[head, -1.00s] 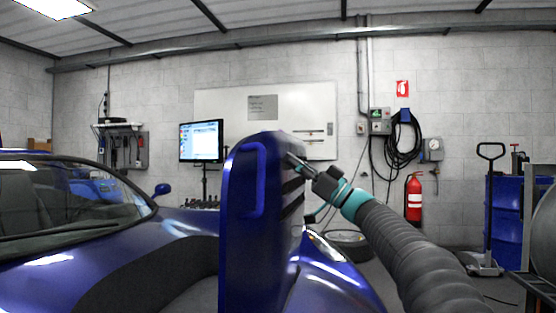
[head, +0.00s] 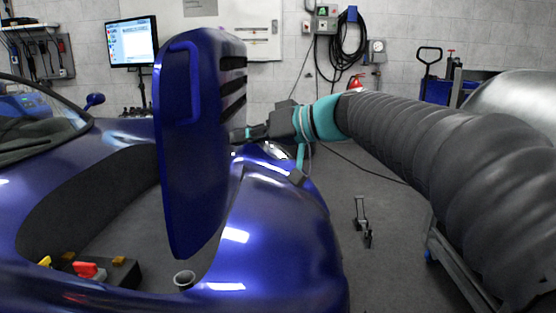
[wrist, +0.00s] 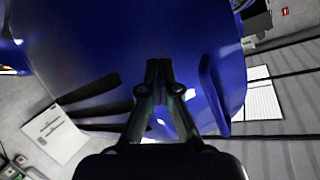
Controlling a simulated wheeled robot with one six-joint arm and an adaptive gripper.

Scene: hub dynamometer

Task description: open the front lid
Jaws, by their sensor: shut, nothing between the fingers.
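The blue front lid (head: 195,140) stands raised, close to upright, above the front of the blue car (head: 265,225). The lid's inner face, with a raised blue loop, and its slotted outer side show in the head view. My gripper (head: 236,135) is at the outer, right side of the lid, below the dark slots. In the wrist view my gripper (wrist: 158,68) is shut and empty, its fingertips in front of the blue lid surface (wrist: 110,35). I cannot tell whether the tips touch it.
The open front bay holds a dark box with a red part (head: 88,270) and a round cup-like opening (head: 184,280). A monitor (head: 132,43) stands behind the car. A grey rounded machine (head: 510,95) is at right. The floor right of the car is mostly clear.

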